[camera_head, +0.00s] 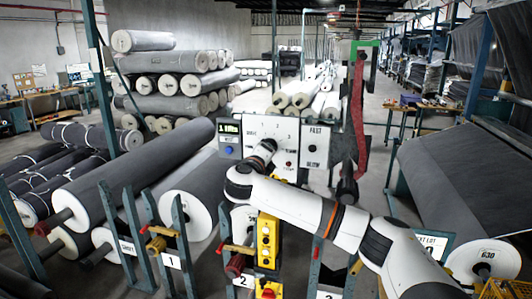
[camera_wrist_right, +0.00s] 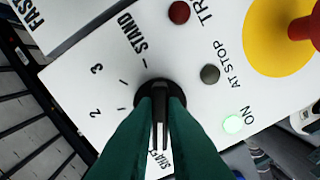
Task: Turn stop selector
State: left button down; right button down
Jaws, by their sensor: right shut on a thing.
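A white control panel (camera_head: 283,128) stands at the middle of the head view, partly covered by my right arm. In the wrist view, the black selector knob (camera_wrist_right: 160,92) sits on the white panel face (camera_wrist_right: 75,75). Tick marks and the labels STAND, 3 and 2 lie around the knob; another label below it is partly hidden. My right gripper (camera_wrist_right: 160,112) has its two green fingers on either side of the knob's raised bar and is shut on it. In the head view my right gripper (camera_head: 262,152) reaches the panel. Which mark the knob points to is unclear. My left gripper is not in view.
In the wrist view, a red button on a yellow disc (camera_wrist_right: 275,38), a lit green lamp (camera_wrist_right: 233,124), a grey lamp (camera_wrist_right: 210,74) and a red lamp (camera_wrist_right: 179,12) are close by. A yellow control box (camera_head: 267,240) stands below the panel. Large grey rolls (camera_head: 140,170) fill the left.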

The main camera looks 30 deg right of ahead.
dwell(0.3)
jog(key=c, duration=1.5)
grip_release()
jog(key=shift+a, duration=0.1)
jog(key=b+v, duration=0.5)
jog(key=v, duration=0.6)
jog(key=shift+s+a+b, duration=0.3)
jog(key=shift+b, duration=0.05)
